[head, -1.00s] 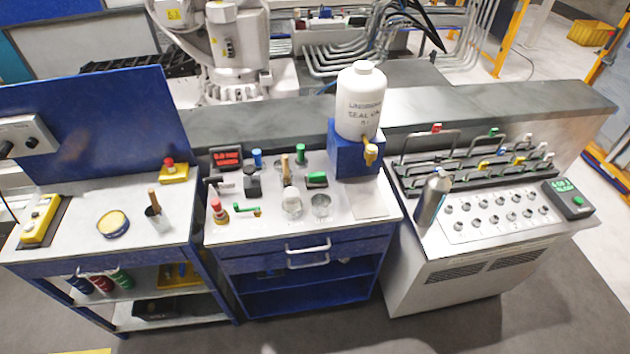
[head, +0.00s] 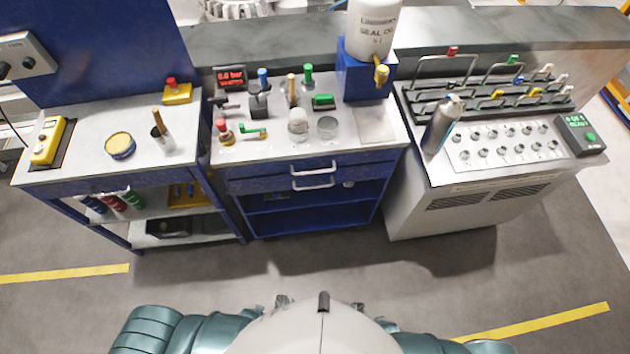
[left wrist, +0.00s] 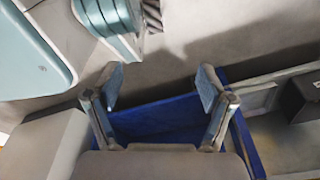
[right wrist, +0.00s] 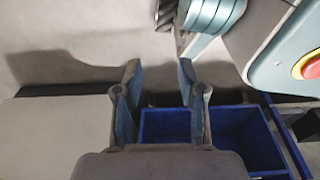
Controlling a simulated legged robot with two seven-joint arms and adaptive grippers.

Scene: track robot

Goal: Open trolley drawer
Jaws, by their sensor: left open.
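The blue trolley (head: 233,190) stands in the middle of the head view, with a grey top. Its two drawers are at the front, one above the other, and both look shut. The upper drawer has a pale bar handle (head: 315,168), and the lower drawer has a similar handle (head: 311,184). My left gripper (left wrist: 160,80) is open and empty, with a blue shelf-like structure (left wrist: 160,112) beyond its fingers. My right gripper (right wrist: 160,75) is open and empty, with a blue open compartment (right wrist: 240,135) beyond and to its right. Neither gripper shows in the head view.
A blue-framed bench (head: 80,160) stands left of the trolley, and a grey cabinet (head: 440,210) with a control panel stands right. Bottles and small parts crowd the trolley top, beside a white seal-oil container (head: 372,30). The floor (head: 300,270) in front is clear, with yellow lines.

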